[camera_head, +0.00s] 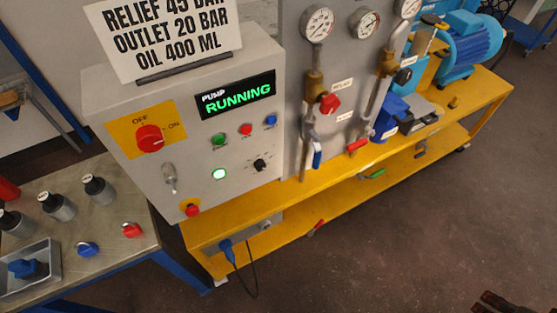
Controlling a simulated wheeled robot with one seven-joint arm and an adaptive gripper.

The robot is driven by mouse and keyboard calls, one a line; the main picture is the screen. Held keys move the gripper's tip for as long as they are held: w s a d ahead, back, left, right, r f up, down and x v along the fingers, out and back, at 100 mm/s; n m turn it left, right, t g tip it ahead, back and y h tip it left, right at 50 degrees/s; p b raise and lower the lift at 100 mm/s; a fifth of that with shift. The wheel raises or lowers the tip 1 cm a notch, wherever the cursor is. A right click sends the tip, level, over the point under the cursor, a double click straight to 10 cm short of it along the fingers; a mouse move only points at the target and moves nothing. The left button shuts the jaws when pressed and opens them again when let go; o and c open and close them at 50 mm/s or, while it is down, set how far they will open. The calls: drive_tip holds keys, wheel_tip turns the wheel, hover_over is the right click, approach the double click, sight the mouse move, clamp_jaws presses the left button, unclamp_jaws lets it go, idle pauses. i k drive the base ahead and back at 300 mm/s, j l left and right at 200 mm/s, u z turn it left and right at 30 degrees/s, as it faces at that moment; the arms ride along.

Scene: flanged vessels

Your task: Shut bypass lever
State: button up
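Several valve levers show on the yellow pump stand, and I cannot read which label marks the bypass. A blue-handled lever (317,158) hangs down on the left pipe. A red-handled lever (358,146) sits to its right at the foot of the second pipe, pointing nearly level. A green-handled lever (375,173) lies lower, at the front edge. Another red-handled lever (317,228) sits near the lower shelf. A dark part at the bottom right corner looks like my gripper (497,304), mostly cut off by the frame. It is far from the levers, and its opening is unclear.
A grey control box (205,130) reads "PUMP RUNNING". A red relief knob (330,102) and gauges (317,24) are on the panel. A blue motor (468,45) stands behind right. A side bench (110,215) holds bottles and a tray. The floor in front is clear.

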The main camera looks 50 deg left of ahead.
sight(317, 155)
drive_tip(key=u, duration=1.6)
